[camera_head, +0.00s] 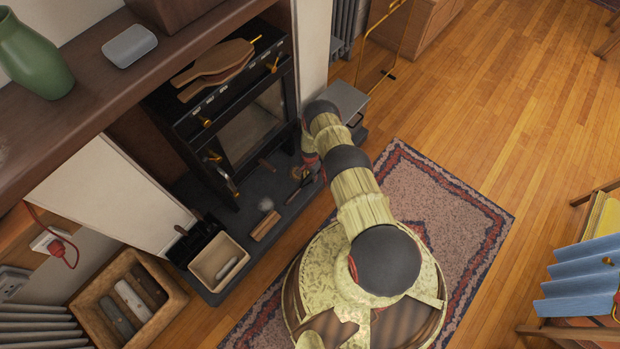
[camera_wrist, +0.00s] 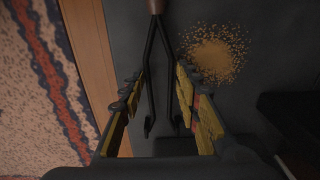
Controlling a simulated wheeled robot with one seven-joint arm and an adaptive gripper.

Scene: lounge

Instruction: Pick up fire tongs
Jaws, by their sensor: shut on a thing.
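The fire tongs (camera_wrist: 150,72) show in the wrist view as two thin dark legs with a brown handle end at the top edge. They lie along the dark hearth slab (camera_wrist: 225,100). My gripper (camera_wrist: 158,84) has a finger on either side of the legs and is shut on the tongs. The leg tips point back toward my palm. In the head view my arm hides most of the gripper, which is low at the right end of the hearth, in front of the stove (camera_head: 250,125).
A sandy pile (camera_wrist: 218,55) lies right of the tongs. A wood edge (camera_wrist: 92,50) and patterned rug (camera_wrist: 30,100) are to the left. In the head view, a beige bin (camera_head: 218,283) and wooden box (camera_head: 90,300) stand left, with a grey box (camera_head: 345,103) beyond my arm.

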